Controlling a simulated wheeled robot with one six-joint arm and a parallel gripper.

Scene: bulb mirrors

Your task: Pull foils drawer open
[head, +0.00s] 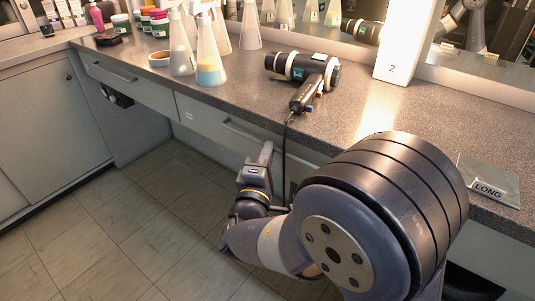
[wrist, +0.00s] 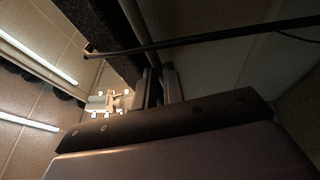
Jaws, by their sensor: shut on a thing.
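A pale drawer front (head: 210,118) with a long bar handle (head: 240,130) sits under the counter in the head view. It carries a small label too small to read. Its front looks about flush with the counter. The fingertips' exact contact is dark and partly hidden.
A black hair dryer (head: 303,68) lies on the counter (head: 400,125), its cord hanging over the edge near my gripper. Bottles (head: 210,62) stand left of it. A packet marked LONG (head: 488,188) lies at right. The tiled floor (head: 130,225) before the drawers is clear.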

